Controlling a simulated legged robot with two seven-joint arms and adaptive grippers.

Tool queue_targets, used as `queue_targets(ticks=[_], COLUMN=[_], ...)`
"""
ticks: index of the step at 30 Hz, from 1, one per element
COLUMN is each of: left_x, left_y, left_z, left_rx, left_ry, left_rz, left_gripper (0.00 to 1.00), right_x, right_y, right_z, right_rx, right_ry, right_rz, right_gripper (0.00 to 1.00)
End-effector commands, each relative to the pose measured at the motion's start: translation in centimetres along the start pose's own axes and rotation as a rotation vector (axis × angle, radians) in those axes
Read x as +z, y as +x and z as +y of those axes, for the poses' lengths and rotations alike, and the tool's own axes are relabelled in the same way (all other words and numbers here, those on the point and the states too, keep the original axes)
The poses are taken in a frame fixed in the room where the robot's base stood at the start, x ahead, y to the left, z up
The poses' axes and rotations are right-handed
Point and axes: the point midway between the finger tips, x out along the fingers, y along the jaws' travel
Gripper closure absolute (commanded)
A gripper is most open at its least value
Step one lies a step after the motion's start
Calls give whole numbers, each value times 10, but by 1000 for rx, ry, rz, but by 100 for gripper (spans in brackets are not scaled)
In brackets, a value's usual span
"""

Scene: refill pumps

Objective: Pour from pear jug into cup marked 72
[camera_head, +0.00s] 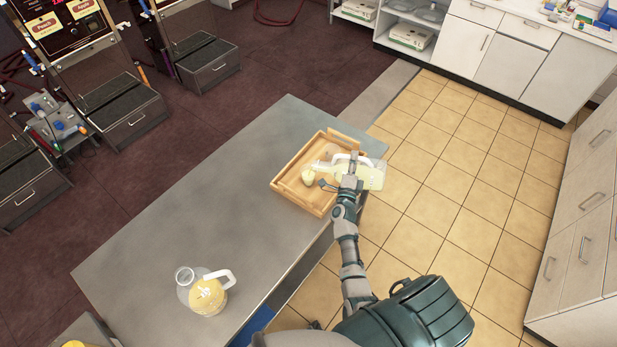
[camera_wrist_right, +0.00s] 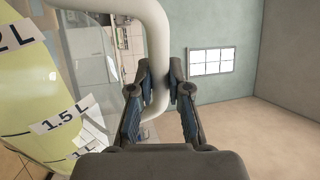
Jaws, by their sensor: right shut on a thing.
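My right gripper (camera_head: 350,180) is shut on the white handle (camera_wrist_right: 158,60) of a clear jug (camera_head: 372,176) holding pale yellow-green liquid. The jug is tipped almost onto its side, its mouth end toward the left, above the wooden tray (camera_head: 287,190). In the right wrist view the jug (camera_wrist_right: 30,90) fills the left side, with 1.5 L and 2 L marks. A small pale yellow round shape (camera_head: 308,176), likely a cup with liquid, is in the tray below the mouth end. No number 72 is readable. My left gripper is out of view.
A second jug (camera_head: 205,293) with a yellowish front and white handle stands upright at the near end of the grey table (camera_head: 200,200). The table's middle is clear. Machines with drawers (camera_head: 125,105) stand at the left, and white cabinets (camera_head: 510,55) at the back right.

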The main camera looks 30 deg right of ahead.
Motion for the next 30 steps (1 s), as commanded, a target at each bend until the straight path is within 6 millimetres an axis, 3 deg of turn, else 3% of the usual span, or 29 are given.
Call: queue_targets(ticks=[12,19,30], left_x=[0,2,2], left_y=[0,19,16], left_z=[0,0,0], left_rx=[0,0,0], left_ry=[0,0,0], left_rz=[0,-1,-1], left_gripper=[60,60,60], right_x=[0,-10,-10], right_y=[1,-2,-1], right_z=[-2,16,12], right_rx=[-4,-3,-4], right_ry=[0,85,88], right_rz=[2,22,23], right_gripper=[100,100,100])
